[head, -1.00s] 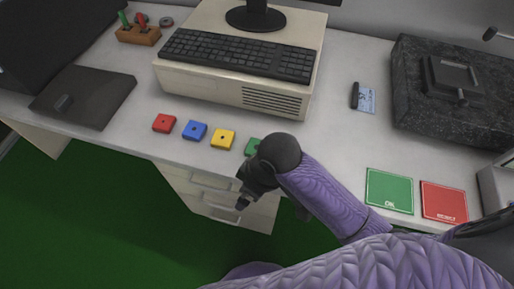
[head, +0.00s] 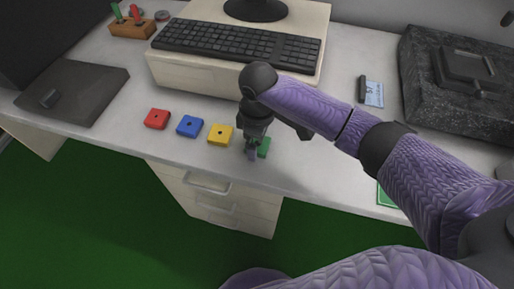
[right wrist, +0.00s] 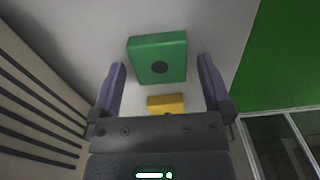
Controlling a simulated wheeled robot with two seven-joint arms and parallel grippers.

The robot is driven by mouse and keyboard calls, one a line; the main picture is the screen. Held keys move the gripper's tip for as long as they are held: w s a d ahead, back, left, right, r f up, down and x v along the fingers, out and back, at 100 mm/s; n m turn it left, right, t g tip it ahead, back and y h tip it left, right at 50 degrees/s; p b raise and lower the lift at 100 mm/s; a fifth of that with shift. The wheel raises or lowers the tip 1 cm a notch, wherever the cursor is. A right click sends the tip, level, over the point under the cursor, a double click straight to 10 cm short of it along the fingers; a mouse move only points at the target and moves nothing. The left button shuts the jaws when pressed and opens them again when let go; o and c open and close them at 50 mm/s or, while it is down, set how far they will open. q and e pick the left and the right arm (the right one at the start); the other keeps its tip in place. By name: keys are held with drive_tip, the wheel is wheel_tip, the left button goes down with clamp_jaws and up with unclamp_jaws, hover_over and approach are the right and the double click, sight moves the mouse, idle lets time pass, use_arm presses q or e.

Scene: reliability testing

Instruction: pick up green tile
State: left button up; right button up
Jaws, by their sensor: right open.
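The green tile (head: 264,148) lies on the desk at the right end of a row of tiles, partly hidden by my right gripper (head: 252,152) in the head view. In the right wrist view the green tile (right wrist: 157,58), with a dark round spot, lies ahead of and between the open fingers of my right gripper (right wrist: 160,75). The fingers hold nothing, and I cannot tell their exact height above the desk. My left gripper is not in view.
The yellow tile (head: 220,134) is close beside the gripper, with the blue tile (head: 190,126) and red tile (head: 157,118) further left. The beige computer case (head: 185,78) stands behind. The desk's front edge is near. A green mat (head: 386,197) is partly hidden by my arm.

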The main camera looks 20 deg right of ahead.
drive_tip(key=shift+f, duration=0.55)
drive_tip(key=shift+r, duration=0.15)
drive_tip(key=shift+c, duration=0.4)
drive_tip(key=shift+r, duration=0.15)
drive_tip(key=c, duration=1.1)
